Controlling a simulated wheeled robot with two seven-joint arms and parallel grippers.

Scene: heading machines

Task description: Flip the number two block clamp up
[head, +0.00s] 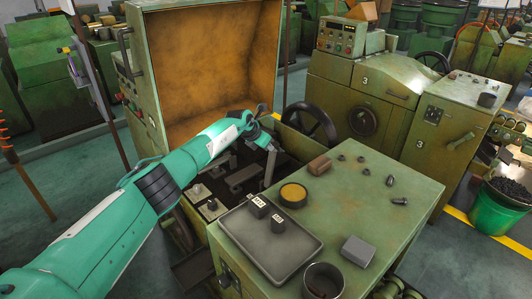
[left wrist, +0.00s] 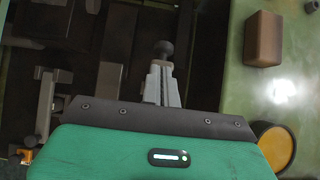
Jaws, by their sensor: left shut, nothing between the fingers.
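My left gripper (head: 273,146) reaches into the open machine bay in the head view. In the left wrist view its fingers (left wrist: 163,80) are shut with nothing between them. A dark ball knob (left wrist: 163,49) shows right at the fingertips; I cannot tell whether they touch. In the head view a grey upright bar (head: 270,168) stands just below the gripper. A grey flat bar (head: 243,175) lies to its left in the bay. No number shows on these parts, so I cannot tell which is the number two block clamp. My right gripper is not in view.
The raised cover (head: 212,70) stands behind the bay. On the green machine top (head: 375,200) are a brown block (head: 319,165), a yellow-topped round tin (head: 293,194) and a grey tray (head: 272,262) with two marked dark blocks. A black handwheel (head: 310,125) stands behind the bay's right side.

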